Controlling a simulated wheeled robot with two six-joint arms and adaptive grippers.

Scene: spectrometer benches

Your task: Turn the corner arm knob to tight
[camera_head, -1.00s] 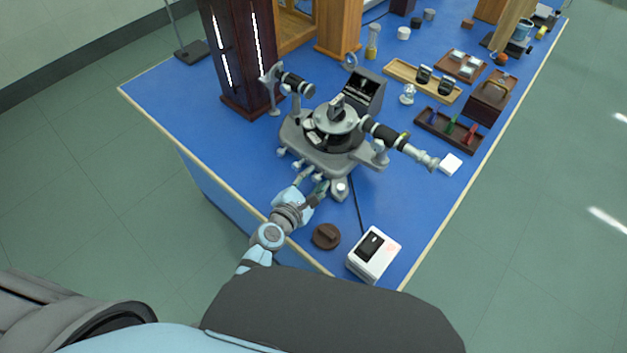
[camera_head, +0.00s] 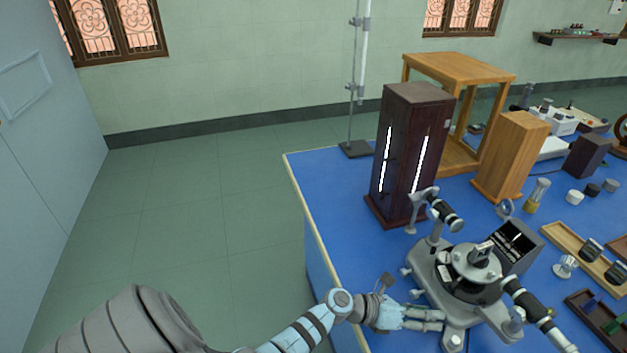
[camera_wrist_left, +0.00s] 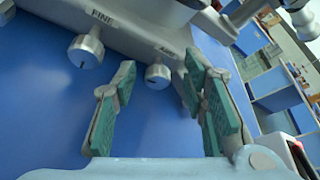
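The grey spectrometer (camera_head: 470,272) stands on the blue bench, with small knobs along its base. In the left wrist view, a grey round knob (camera_wrist_left: 158,76) with a dark mark on its face sits under a small label that seems to read ARM. A second knob (camera_wrist_left: 86,50) under the label FINE is to its left. My left gripper (camera_wrist_left: 160,64) is open, its green-padded fingers on either side of the ARM knob, with gaps showing. In the head view my left gripper (camera_head: 441,320) reaches the spectrometer's near left base; the knob there is hidden or too small. My right gripper is not in view.
A dark lamp housing (camera_head: 408,150) with bright slits stands behind the spectrometer. A wooden block (camera_head: 510,155) and wooden frame (camera_head: 460,68) are farther back. A wooden tray (camera_head: 565,243) lies at the right. Blue bench top left of the spectrometer is clear.

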